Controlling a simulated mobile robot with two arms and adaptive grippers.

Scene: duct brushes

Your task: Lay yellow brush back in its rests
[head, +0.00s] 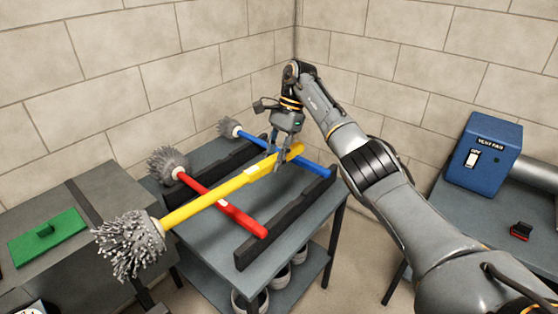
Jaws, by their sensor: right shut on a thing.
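The yellow brush (212,196) has a long yellow handle and a round grey bristle head (130,246). My right gripper (276,156) is shut on its handle near the end away from the bristles. The brush looks raised above the table and slants across the red brush in the picture, its head beyond the table's left edge. The rests are two black notched rails, a left one (236,160) and a right one (290,213). The red brush (226,208) and the blue brush (290,158) lie across them. My left gripper is out of view.
The grey table (222,240) has several round containers (281,276) on its lower shelf. A left bench holds a green trowel-like block (47,236). A right bench holds a blue vent fan box (483,151) and a small red-black item (521,231). Block walls stand close behind.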

